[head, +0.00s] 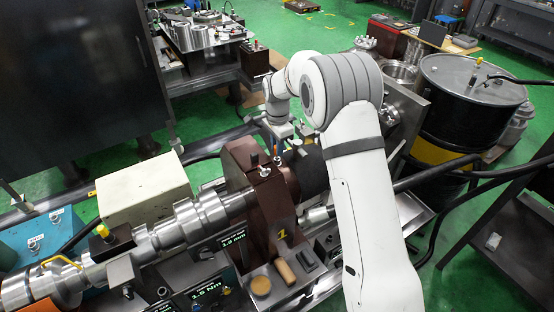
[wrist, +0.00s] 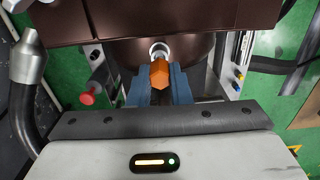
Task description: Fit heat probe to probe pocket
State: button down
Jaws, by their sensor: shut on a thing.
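The heat probe shows in the wrist view as an orange hexagonal body (wrist: 159,74) between the two blue fingers of my gripper (wrist: 160,88), which is shut on it. The probe pocket appears to be the silver ring (wrist: 158,46) on the brown housing, just beyond the probe. The probe's front end points at the ring and overlaps it in the picture; I cannot tell whether it is inside. In the head view my gripper (head: 280,132) is above the top of the brown block (head: 245,190), and a small orange part (head: 275,151) shows just below it.
A wooden-handled tool (head: 285,271) lies in front.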

jog(key=shift+f+b, duration=0.7)
jog(key=shift+f, duration=0.4)
dwell(0.5)
jog(key=c, duration=1.3)
grip_release()
jog(key=shift+o, duration=0.2)
jog(key=shift+r, duration=0.15)
